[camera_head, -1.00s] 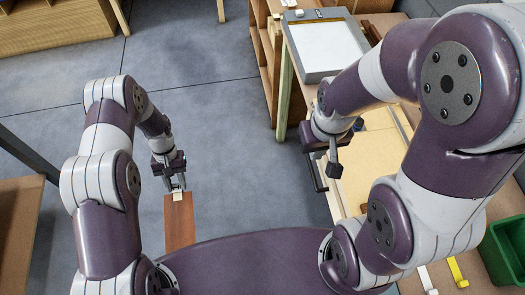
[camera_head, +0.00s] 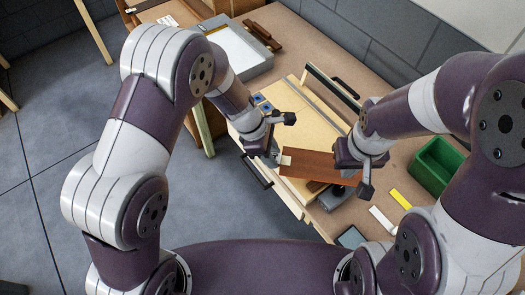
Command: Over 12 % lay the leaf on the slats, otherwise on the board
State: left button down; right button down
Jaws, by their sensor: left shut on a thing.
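The leaf (camera_head: 315,165) is a reddish-brown rectangular sheet with a pale tab (camera_head: 286,159) at its left end. My left gripper (camera_head: 278,157) is shut on the leaf at that tab and holds it over the front part of the tan worktop. The board may be the tan panel (camera_head: 292,112) behind the leaf; I cannot be sure. I cannot make out the slats or any moisture reading.
A grey-rimmed tray with a white inside (camera_head: 264,66) stands at the back left of the bench. A black-handled bar (camera_head: 334,92) lies behind the panel. A green bin (camera_head: 437,165), a yellow strip (camera_head: 400,199) and a grey device (camera_head: 335,198) are at the right and front.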

pick_arm(q)
jog(key=n, duration=0.1)
jog(key=n+t, duration=0.1)
jog(key=shift+s+a+n, duration=0.2)
jog(key=shift+n, duration=0.1)
jog(key=n+t, duration=0.1)
jog(key=n, duration=0.1)
jog(key=a+n, duration=0.1)
jog(key=n, duration=0.1)
jog(key=f+n+t+y, duration=0.1)
jog(key=n, duration=0.1)
jog(key=shift+w+a+t, duration=0.3)
jog(key=shift+w+a, duration=0.05)
jog(key=shift+a, duration=0.05)
notch_tip(320, 180, down, 6)
jog(key=b, duration=0.6)
jog(key=shift+r, duration=0.2)
jog(key=shift+f, duration=0.2)
